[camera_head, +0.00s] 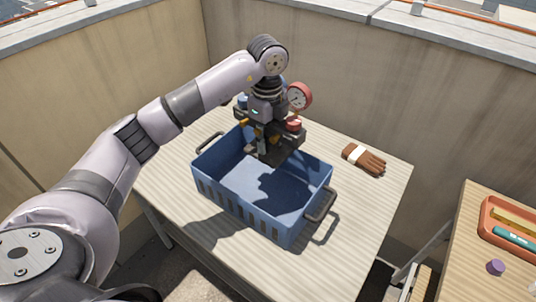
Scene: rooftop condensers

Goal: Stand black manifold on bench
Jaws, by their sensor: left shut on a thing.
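The black manifold (283,143) is a dark block with a red-rimmed round gauge (299,97), a red knob and yellowish fittings. It is held above the back part of a blue crate (215,199), and its shadow falls on the crate floor. My left gripper (262,125) comes down from above and is shut on the manifold; its fingertips are partly hidden by the manifold. The bench (368,208) is a light wood-grained table under the crate. My right gripper is not in view.
A brown glove (364,159) with a white band lies on the bench, right of the crate. The bench is clear at its right front. A second table at right holds an orange tray (487,222) and a purple cap (495,267). Beige walls stand behind.

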